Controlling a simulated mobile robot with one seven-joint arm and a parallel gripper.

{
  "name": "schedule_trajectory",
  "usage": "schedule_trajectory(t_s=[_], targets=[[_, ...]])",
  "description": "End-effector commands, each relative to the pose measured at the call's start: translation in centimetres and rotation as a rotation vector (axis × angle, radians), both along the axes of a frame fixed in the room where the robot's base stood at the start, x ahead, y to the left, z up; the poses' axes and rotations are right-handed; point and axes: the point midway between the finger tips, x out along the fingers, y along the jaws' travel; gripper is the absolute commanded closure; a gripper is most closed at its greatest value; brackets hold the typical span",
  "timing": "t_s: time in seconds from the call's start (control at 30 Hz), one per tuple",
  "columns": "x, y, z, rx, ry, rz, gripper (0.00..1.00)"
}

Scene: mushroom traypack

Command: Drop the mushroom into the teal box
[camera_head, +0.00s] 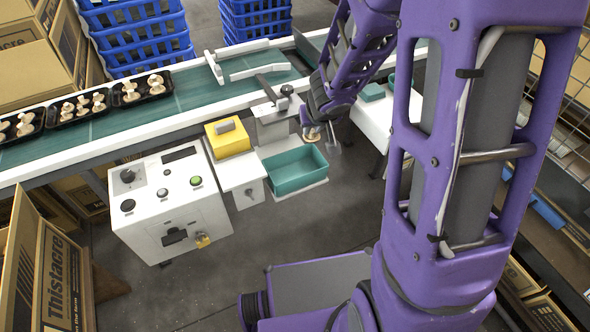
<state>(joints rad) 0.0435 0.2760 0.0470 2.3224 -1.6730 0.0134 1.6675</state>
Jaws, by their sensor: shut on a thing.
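The teal box (302,183) is an open rectangular tray on a small white shelf at the centre of the head view. My gripper (322,136) hangs from my purple arm just above and behind the box's back right corner. It is shut on a small pale brown mushroom (311,137), which shows beside the fingers. The fingers are small here and partly hidden by the wrist. The inside of the teal box that I can see looks empty.
A green conveyor (200,92) carries black trays (155,92) of mushrooms at left. A yellow block (227,142) sits left of the box, beside a white control cabinet (170,203). A grey scale-like device (272,118) stands behind the box. Blue crates (140,40) stand behind the conveyor.

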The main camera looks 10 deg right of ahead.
Motion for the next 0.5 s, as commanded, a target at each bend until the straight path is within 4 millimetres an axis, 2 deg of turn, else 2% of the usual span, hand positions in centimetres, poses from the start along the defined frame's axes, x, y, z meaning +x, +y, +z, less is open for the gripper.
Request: schedule_trajectory(t_s=[0.5], targets=[[0.5, 0.0, 0.39, 0.001, -0.027, 0.001, 1.0]])
